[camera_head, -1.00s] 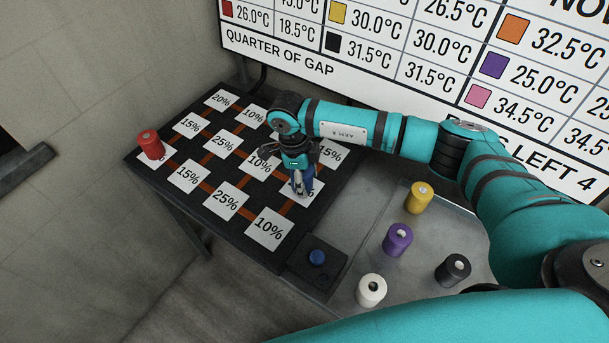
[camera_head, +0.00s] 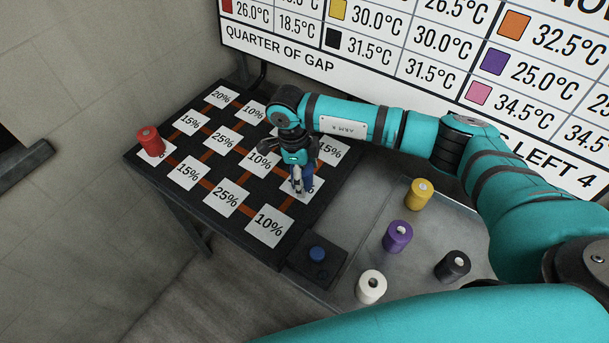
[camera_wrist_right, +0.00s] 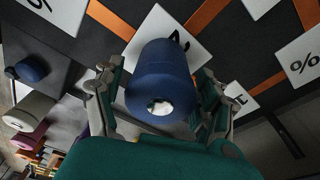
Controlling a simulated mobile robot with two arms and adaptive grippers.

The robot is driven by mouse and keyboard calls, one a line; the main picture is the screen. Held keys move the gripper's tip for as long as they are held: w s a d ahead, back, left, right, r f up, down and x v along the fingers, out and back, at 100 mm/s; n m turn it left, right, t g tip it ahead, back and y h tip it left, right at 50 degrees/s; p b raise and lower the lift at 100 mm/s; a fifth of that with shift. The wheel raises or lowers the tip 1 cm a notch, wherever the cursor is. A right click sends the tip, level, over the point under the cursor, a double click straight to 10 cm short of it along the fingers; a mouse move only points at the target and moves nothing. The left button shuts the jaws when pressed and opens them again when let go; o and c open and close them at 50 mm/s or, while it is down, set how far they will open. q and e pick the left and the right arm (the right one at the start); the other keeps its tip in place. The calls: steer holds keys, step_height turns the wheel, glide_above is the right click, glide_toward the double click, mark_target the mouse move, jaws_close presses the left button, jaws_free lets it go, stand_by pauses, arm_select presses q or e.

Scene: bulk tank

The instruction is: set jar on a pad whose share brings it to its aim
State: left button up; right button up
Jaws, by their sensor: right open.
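A blue jar (camera_head: 308,176) stands on a white pad (camera_head: 314,190) near the right edge of the dark pad board (camera_head: 246,242); the pad's label is mostly hidden. My right gripper (camera_head: 298,184) is down at this jar. In the right wrist view the blue jar (camera_wrist_right: 160,72) is between the spread fingers, with a gap visible beside it. A red jar (camera_head: 149,141) stands on a pad at the board's left corner. Yellow (camera_head: 419,194), purple (camera_head: 397,237), white (camera_head: 371,288) and black (camera_head: 453,266) jars stand on the grey tray (camera_head: 349,281). My left gripper is not seen.
Other pads show 10%, 15%, 20% and 25%. A small box with a blue button (camera_head: 317,254) sits between board and tray. A temperature sign (camera_head: 400,70), reading "QUARTER OF GAP", rises behind. My right arm spans above the back of the tray.

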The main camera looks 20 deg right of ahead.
steer(key=r, duration=0.3)
steer(key=a+r+b, duration=0.1)
steer(key=r, duration=0.3)
steer(key=r+b, duration=0.1)
steer(key=r, duration=0.3)
steer(key=shift+w+a+r, duration=0.1)
steer(key=shift+w+a, duration=0.15)
steer(key=shift+w, duration=0.15)
